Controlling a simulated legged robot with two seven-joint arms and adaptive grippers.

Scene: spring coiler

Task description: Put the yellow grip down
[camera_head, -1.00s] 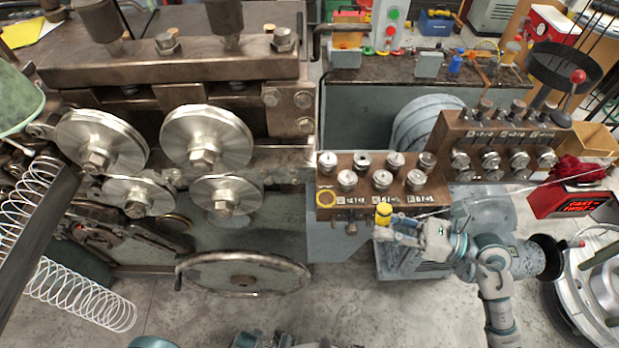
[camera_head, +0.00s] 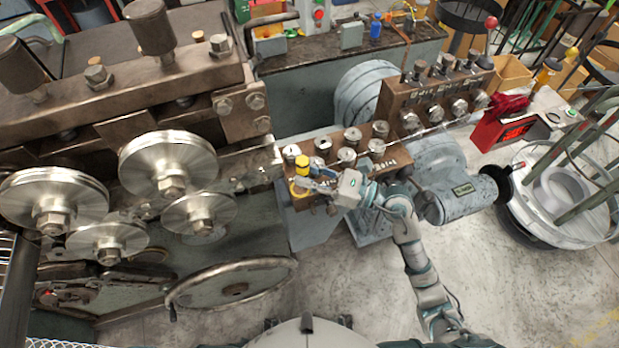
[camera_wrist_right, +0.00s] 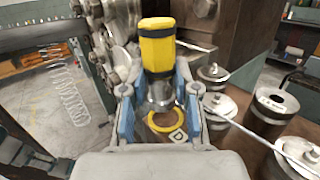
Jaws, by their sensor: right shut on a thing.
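The yellow grip (camera_head: 302,163) is upright between the fingers of my right gripper (camera_head: 312,180), above the left end of the brown block (camera_head: 330,162). In the right wrist view the yellow grip (camera_wrist_right: 157,50) has a metal lower part, and the blue-sided fingers of my right gripper (camera_wrist_right: 160,105) are shut on it. A yellow ring (camera_wrist_right: 166,121) lies on the block just below the metal part. The ring (camera_head: 298,189) also shows in the head view beside the gripper. I cannot tell whether the grip touches the block. My left gripper is not in view.
Several metal knobs (camera_head: 347,154) stand on the block to the right of the grip. Large metal rollers (camera_head: 168,165) and a handwheel (camera_head: 230,285) are at the left. A thin wire crosses near the knobs.

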